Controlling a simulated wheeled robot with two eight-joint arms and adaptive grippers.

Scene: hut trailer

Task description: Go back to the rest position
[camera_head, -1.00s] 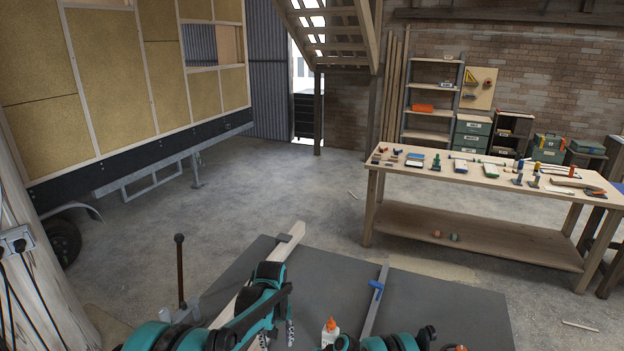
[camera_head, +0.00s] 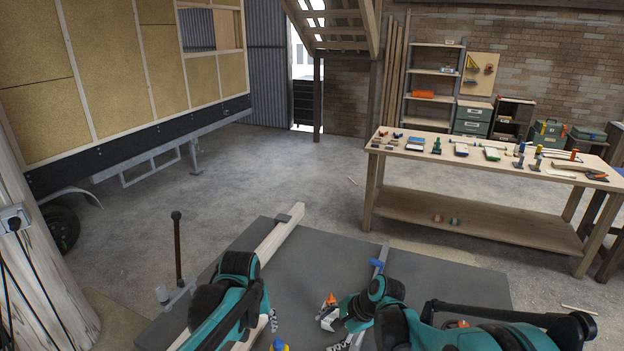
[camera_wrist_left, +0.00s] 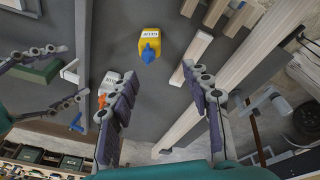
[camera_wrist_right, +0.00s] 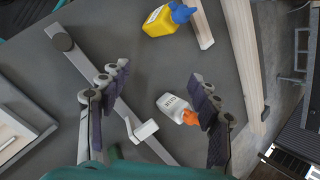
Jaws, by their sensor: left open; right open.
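My left gripper (camera_head: 271,321) is open and empty above the dark grey worktop (camera_head: 330,250), at the bottom of the head view. In the left wrist view, a yellow glue bottle with a blue cap (camera_wrist_left: 151,38) stands beyond the gap between its fingers (camera_wrist_left: 163,85). My right gripper (camera_head: 331,328) is open to its right. In the right wrist view, a white bottle with an orange cap (camera_wrist_right: 178,104) shows between the right fingers (camera_wrist_right: 158,80), apparently not held. The yellow bottle also shows there (camera_wrist_right: 158,22).
A long timber (camera_head: 275,237) and a bar clamp with a blue handle (camera_head: 376,265) lie on the worktop. A dark upright bar (camera_head: 178,250) stands at its left edge. A wooden workbench (camera_head: 470,163) with tools stands at back right.

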